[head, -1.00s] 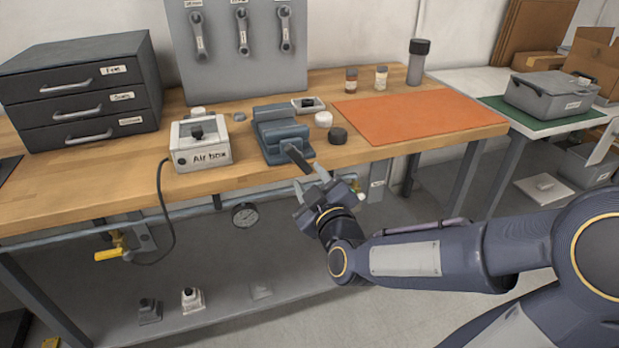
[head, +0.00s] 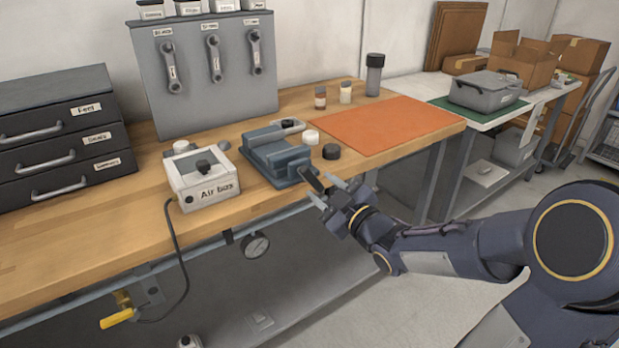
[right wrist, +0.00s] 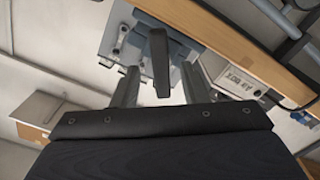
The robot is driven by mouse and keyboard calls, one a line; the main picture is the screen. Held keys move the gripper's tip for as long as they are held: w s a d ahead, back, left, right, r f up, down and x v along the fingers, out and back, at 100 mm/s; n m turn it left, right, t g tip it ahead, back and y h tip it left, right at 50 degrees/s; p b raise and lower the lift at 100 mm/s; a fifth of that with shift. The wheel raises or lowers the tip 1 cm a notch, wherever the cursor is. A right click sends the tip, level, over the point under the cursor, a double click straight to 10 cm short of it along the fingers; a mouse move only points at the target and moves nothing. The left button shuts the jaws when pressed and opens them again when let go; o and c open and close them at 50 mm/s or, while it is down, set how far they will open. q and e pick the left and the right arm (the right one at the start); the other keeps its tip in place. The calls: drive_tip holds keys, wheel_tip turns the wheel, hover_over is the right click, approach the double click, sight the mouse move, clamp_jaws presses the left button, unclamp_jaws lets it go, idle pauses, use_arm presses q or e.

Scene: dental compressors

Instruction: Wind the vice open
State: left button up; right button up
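The blue-grey vice (head: 268,152) stands on the wooden bench near its front edge, beside the air box. Its dark handle (head: 311,179) sticks out at the front, past the bench edge. My right gripper (head: 326,191) is at the handle's outer end, with its two fingers apart. In the right wrist view the handle (right wrist: 159,62) lies between the spread fingers (right wrist: 161,88), with a visible gap on each side. The vice (right wrist: 178,50) is partly hidden behind the handle there. My left gripper is not in view.
The white air box (head: 203,178) stands left of the vice, its hose hanging over the edge. A black round cap (head: 331,152) and a white one (head: 311,137) sit just right of the vice. The orange mat (head: 385,125) is clear. A gauge (head: 256,245) hangs below the bench.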

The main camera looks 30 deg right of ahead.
sight(315, 183)
drive_tip(key=w, duration=0.6)
drive_tip(key=shift+a, duration=0.3)
drive_tip(key=c, duration=0.8)
